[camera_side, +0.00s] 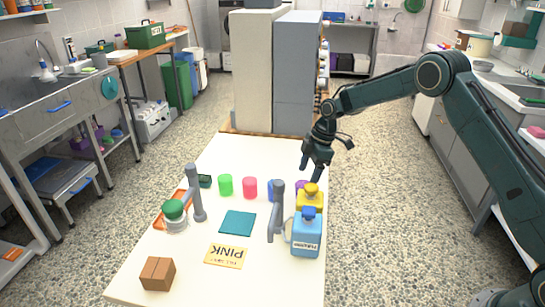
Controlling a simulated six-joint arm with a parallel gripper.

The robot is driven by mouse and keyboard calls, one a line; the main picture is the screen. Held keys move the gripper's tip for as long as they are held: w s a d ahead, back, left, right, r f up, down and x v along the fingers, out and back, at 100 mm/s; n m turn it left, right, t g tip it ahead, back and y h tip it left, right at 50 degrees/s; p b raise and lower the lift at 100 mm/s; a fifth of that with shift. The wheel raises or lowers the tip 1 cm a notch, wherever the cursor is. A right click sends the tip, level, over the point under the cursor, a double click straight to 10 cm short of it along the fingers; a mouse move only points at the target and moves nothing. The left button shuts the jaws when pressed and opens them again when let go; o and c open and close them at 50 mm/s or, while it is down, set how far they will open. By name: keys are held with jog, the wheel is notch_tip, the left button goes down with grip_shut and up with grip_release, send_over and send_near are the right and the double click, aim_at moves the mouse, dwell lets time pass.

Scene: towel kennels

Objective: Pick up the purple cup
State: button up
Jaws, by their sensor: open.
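The purple cup (300,186) stands at the right end of a row of cups on the white table. My gripper (306,177) hangs pointing down, just above and behind the purple cup, near the table's right edge. Its jaws are open and hold nothing that I can see. I cannot tell the exact gap between the fingertips and the cup.
A blue bottle (307,237) and a grey post (278,215) stand in front. Blue (272,190), pink (250,188), green (225,185) and dark green (204,181) cups continue leftward. A teal cloth (238,223), PINK card (227,257) and brown block (158,274) lie nearer. Tall cabinets (298,75) stand behind.

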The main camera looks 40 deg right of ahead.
jog(key=shift+x, duration=1.05)
jog(key=shift+f, duration=0.1)
jog(key=shift+x, duration=2.45)
jog(key=shift+c, duration=0.4)
jog(key=c, duration=0.9)
